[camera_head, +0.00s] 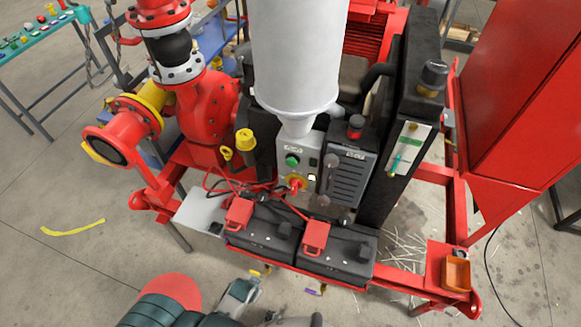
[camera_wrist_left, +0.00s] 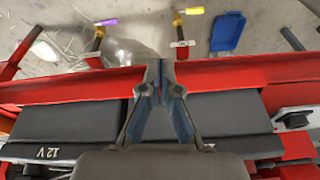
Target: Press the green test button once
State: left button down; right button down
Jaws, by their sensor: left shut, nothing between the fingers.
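The green test button (camera_head: 292,160) sits on a light grey control box (camera_head: 309,150) below the white cylinder in the head view. A red knob on a yellow surround (camera_head: 296,184) is just below it. The button does not show in the left wrist view. My left gripper (camera_wrist_left: 161,68) is shut and empty in the left wrist view, its tips seen against a red frame beam. Nothing shows the gripper touching the button. My right gripper is not in view.
Two black batteries (camera_head: 335,253) with red clamps and cables stand below the box; they also show in the left wrist view (camera_wrist_left: 75,120). A red pump with flanged pipes (camera_head: 207,105) is to the left. A red cabinet (camera_head: 525,85) stands at right. Tools hang along the front beam.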

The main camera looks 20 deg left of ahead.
pick_arm(q)
jog(key=w+d+r+m+t+h, duration=0.3)
jog(key=w+r+m+t, duration=0.75)
jog(key=w+r, duration=1.15)
notch_tip(320, 180, up, 12)
jog(key=s+m+t+h, duration=0.1)
jog(key=m+t+h, duration=0.6)
jog(key=t, duration=0.3)
jog(key=shift+r+m+h, duration=0.15)
jog(key=shift+m+h, duration=0.25)
jog(key=shift+m, duration=0.05)
jog(key=shift+a, duration=0.1)
jog(key=b, duration=0.3)
send_near(292, 162)
notch_tip(292, 162, up, 4)
jog(key=w+d, duration=0.1)
jog(key=d, duration=0.1)
jog(key=shift+w+d+b, duration=0.25)
jog(key=shift+w+b, duration=0.1)
jog(key=shift+w, duration=0.7)
